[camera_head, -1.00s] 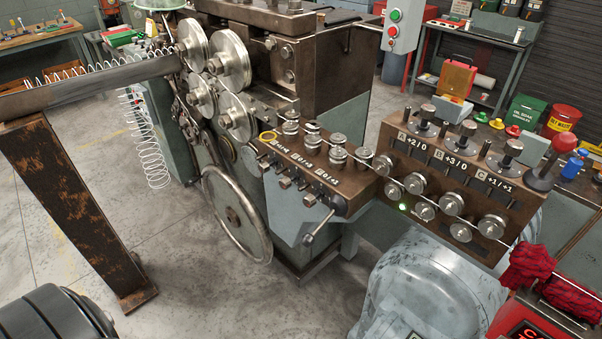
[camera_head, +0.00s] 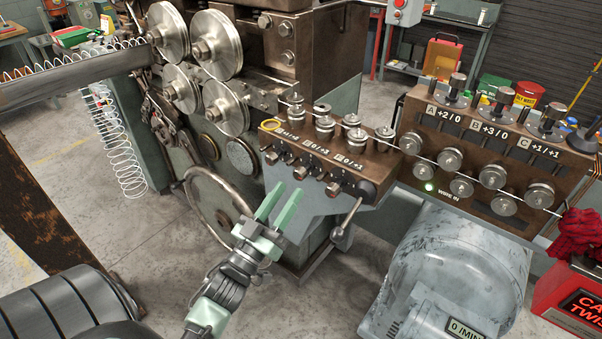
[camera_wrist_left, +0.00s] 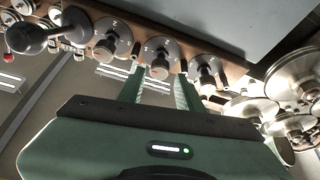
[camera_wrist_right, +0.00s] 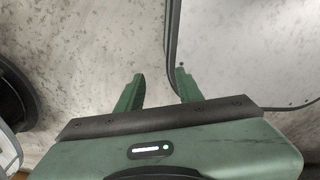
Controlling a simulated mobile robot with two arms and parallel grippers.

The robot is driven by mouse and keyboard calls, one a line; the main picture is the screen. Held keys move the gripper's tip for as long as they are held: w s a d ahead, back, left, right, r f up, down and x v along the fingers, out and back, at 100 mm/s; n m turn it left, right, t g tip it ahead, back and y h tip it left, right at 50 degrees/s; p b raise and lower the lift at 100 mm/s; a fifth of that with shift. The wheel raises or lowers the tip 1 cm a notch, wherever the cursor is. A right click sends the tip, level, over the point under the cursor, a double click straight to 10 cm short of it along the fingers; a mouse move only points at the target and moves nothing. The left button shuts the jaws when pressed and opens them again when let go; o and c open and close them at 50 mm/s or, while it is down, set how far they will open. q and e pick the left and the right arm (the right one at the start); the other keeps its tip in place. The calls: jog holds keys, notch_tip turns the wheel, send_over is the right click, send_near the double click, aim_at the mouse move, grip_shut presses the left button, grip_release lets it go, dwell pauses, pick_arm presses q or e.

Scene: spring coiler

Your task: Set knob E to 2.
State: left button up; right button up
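The small brown block (camera_head: 330,150) carries a row of three front knobs under small white labels. The middle knob, which I take as knob E (camera_head: 302,173), has a metal stem; its setting is too small to read. In the left wrist view the middle knob (camera_wrist_left: 160,66) sits on a round marked dial, ahead of and roughly between my fingers. My left gripper (camera_head: 282,196) is open and empty, just below and in front of the knobs, apparently not touching. My right gripper (camera_wrist_right: 158,80) is open and empty over the floor in its wrist view; it is outside the head view.
A ball-ended lever (camera_head: 345,222) sticks out right of the knobs. A large handwheel (camera_head: 215,210) stands to the left. The second block (camera_head: 500,150) with A, B and C knobs is at right, above a grey motor housing (camera_head: 450,260). Wire runs along the rollers.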

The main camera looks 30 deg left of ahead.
aim_at(297, 179)
pick_arm(q)
jog(key=p+x, duration=0.1)
jog(key=x, duration=0.5)
jog(key=shift+w+r, duration=0.1)
jog(key=shift+w, duration=0.2)
grip_shut()
